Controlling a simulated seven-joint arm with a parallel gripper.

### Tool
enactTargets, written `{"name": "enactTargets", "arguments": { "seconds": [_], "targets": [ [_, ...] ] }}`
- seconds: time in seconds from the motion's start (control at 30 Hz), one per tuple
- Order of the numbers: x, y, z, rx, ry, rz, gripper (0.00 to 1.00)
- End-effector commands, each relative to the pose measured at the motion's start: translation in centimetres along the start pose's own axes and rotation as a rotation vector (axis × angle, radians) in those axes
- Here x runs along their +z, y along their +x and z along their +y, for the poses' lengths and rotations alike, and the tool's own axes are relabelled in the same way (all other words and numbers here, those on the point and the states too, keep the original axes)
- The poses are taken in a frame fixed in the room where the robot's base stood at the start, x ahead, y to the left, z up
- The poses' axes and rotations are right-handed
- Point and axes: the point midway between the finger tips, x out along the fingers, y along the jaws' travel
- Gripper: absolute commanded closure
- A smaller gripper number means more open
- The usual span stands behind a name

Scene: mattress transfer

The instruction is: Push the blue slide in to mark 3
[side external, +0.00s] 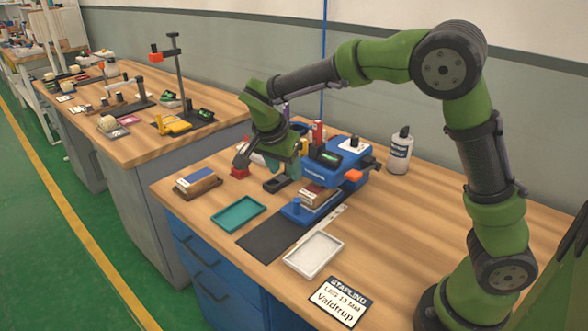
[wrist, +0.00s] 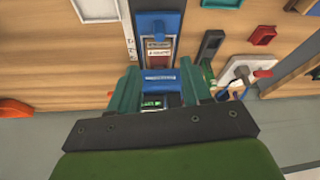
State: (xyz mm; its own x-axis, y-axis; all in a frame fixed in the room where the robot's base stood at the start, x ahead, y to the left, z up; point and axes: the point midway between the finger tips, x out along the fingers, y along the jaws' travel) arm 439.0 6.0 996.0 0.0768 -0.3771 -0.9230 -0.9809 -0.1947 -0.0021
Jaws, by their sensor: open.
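My gripper (side external: 286,168) is open, above and behind the slide on the machine's left side. In the wrist view my gripper's (wrist: 160,76) teal fingers stand apart, with the machine seen between them and nothing held. A pale strip (side external: 330,219) lies beside the slide; its marks are too small to read.
A black mat (side external: 262,242) lies before the slide. A teal tray (side external: 238,214) is at its left and a white tray (side external: 314,253) at its right. A white bottle (side external: 399,150) stands behind. A brown block (side external: 197,184) is at the left. The front right tabletop is mostly clear.

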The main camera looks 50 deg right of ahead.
Motion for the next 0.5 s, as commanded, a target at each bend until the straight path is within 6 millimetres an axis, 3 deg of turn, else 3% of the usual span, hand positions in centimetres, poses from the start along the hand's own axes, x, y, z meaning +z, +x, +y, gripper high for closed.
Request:
{"name": "enactTargets", "arguments": {
  "seconds": [0.5],
  "targets": [
    [0.0, 11.2, 0.2, 0.008, 0.000, -0.002, 0.52]
  ]
}}
